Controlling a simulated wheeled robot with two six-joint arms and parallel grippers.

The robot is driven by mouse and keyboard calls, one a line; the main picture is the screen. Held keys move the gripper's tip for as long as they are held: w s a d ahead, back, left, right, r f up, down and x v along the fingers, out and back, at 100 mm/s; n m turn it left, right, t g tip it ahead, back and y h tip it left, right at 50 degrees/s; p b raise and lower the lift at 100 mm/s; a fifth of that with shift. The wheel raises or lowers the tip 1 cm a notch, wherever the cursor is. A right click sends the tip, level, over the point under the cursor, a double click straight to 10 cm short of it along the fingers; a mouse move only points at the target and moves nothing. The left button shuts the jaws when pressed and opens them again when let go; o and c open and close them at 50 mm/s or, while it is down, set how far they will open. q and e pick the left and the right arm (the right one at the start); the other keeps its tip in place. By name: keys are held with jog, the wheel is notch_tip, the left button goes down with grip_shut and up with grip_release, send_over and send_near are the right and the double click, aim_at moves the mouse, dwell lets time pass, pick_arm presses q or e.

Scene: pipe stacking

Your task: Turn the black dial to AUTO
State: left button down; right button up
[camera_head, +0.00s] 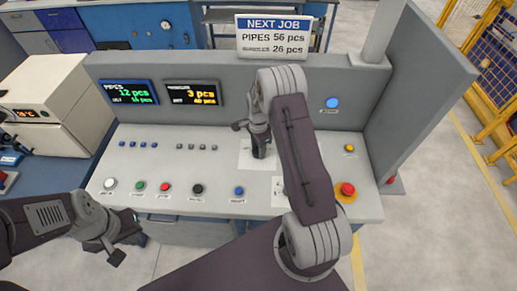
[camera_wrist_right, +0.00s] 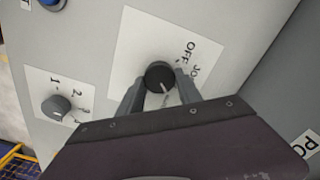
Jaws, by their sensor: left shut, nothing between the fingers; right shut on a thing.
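The black dial (camera_wrist_right: 158,75) sits on a white label plate (camera_wrist_right: 135,45) in the right wrist view. The plate reads OFF and a partly hidden word starting JO; any AUTO marking is hidden. The dial's white pointer line points toward the picture's bottom, slightly right, away from OFF. My right gripper (camera_wrist_right: 156,84) is shut on the dial, with a finger on each side. In the head view my right gripper (camera_head: 259,150) reaches down to the console there and mostly covers the dial. My left gripper (camera_head: 122,240) is shut and empty near the console's front left edge.
A grey numbered selector knob (camera_wrist_right: 60,106) is beside the dial's plate. The console (camera_head: 215,170) has several coloured buttons along its front and a red emergency button (camera_head: 347,189) at right. Its upright back panel (camera_head: 300,90) carries two displays. A side wall (camera_head: 420,90) bounds the right.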

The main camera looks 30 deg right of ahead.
aim_at(257, 150)
jog(key=shift+m, duration=1.7)
jog(key=o, duration=1.4)
jog(key=shift+c, duration=0.2)
jog(key=shift+a+r, duration=0.1)
jog(key=shift+a, duration=0.05)
notch_tip(257, 150, up, 9)
jog(key=b, duration=0.2)
